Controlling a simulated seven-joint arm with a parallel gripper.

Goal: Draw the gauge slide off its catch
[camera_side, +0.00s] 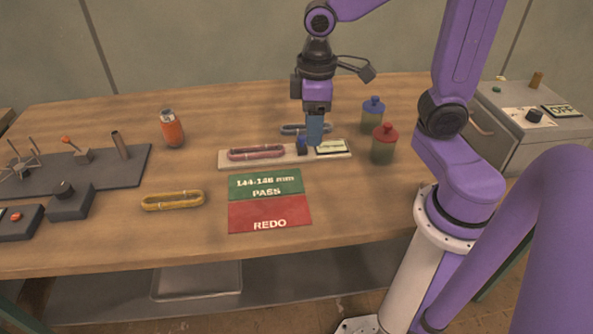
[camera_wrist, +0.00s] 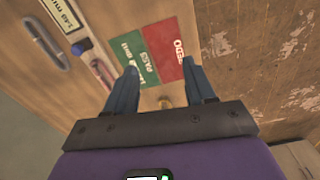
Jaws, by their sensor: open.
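The gauge is a long pale board (camera_side: 228,160) lying on the bench, with a red loop (camera_side: 256,153) on its left part and a small display (camera_side: 332,147) at its right end. A small blue piece (camera_side: 302,147), which looks like the slide, sits between the loop and the display; it also shows in the wrist view (camera_wrist: 81,47). My gripper (camera_side: 315,142) hangs over the gauge's right part in the side view. In the wrist view its fingers (camera_wrist: 162,92) are spread and empty, with the blue piece outside them to the left. The catch cannot be made out.
A green PASS and red REDO mat (camera_side: 266,201) lies in front of the gauge. A yellow loop (camera_side: 172,200) lies left, a grey loop (camera_side: 293,129) behind. Red-lidded (camera_side: 384,145) and blue-lidded (camera_side: 373,112) jars stand close right. An orange bottle (camera_side: 171,129) stands back left.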

